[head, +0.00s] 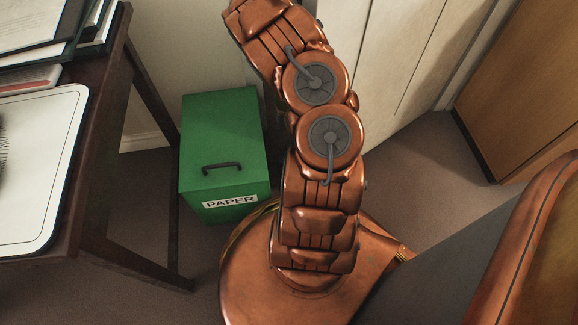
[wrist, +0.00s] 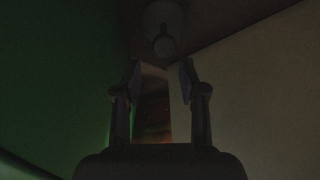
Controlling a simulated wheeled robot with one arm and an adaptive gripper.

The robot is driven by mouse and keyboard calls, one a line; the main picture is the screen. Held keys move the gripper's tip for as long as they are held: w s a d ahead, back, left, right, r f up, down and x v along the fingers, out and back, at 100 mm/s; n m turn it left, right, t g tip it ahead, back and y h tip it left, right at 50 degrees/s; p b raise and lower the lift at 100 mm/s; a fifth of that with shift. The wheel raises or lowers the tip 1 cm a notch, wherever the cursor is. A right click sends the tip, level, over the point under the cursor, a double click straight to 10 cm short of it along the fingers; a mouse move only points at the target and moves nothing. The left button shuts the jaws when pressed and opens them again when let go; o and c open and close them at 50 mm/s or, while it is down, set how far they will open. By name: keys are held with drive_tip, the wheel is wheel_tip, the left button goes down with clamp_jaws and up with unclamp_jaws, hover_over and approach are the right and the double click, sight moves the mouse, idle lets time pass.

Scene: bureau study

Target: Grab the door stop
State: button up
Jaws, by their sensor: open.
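In the dark wrist view, a small greyish rounded thing (wrist: 163,18) with a knob-like end lies beyond my fingertips. It looks like the door stop, but the dim light hides its colour and detail. My gripper (wrist: 161,72) is open, with its two fingers apart and nothing visible between them. The rounded thing is ahead of the gap, apart from the fingers as far as I can tell. In the head view my arm hides the gripper, and I see no door stop there.
A green paper box (head: 222,135) stands left of my arm and fills the wrist view's left side (wrist: 50,75). A pale panel or wall (wrist: 255,85) is close on the right. A dark-framed desk (head: 105,150) stands at left. Brown carpet (head: 420,165) is open at right.

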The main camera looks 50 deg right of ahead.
drive_tip(key=f, duration=0.1)
drive_tip(key=f+m, duration=0.1)
drive_tip(key=shift+s+d+f, duration=0.2)
drive_tip(key=shift+d+f, duration=0.05)
drive_tip(key=shift+f, duration=0.05)
drive_tip(key=shift+f+b, duration=1.8)
drive_tip(key=shift+f, duration=1.95)
clamp_jaws()
drive_tip(key=shift+r, duration=0.1)
